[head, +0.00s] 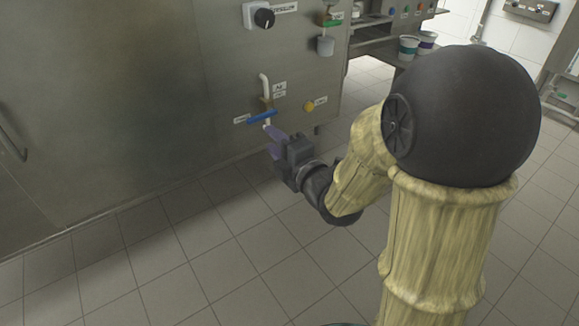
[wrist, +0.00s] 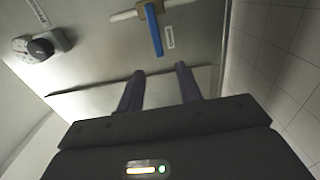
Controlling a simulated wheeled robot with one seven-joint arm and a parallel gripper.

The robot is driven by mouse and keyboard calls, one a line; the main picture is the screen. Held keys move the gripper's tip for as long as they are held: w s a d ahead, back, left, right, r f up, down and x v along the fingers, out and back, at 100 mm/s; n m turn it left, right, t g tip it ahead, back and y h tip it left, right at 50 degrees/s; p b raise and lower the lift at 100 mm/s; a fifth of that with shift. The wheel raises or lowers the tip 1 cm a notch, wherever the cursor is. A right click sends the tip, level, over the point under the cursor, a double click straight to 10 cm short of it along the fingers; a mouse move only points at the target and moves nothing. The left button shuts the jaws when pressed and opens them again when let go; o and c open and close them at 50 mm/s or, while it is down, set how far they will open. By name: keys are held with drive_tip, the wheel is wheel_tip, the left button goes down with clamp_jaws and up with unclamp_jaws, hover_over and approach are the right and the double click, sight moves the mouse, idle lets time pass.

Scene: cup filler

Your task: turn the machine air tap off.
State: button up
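The air tap's blue lever handle (head: 262,117) is on the front of the steel machine, on a white vertical pipe (head: 264,88). The handle lies across the pipe, roughly level. In the wrist view the blue handle (wrist: 154,30) is at the top centre, crosswise to the pale pipe. My gripper (head: 272,142) is just below and in front of the handle in the head view. In the wrist view its two purple fingers (wrist: 160,80) are apart with nothing between them. The handle is beyond the fingertips, and I see no contact.
A yellow button (head: 309,106) sits right of the tap. Cups (head: 408,47) stand on a shelf at the back right. The tiled floor left of my arm is clear.

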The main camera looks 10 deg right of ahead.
drive_tip(key=shift+b+v, duration=2.7)
drive_tip(key=shift+b, duration=0.8)
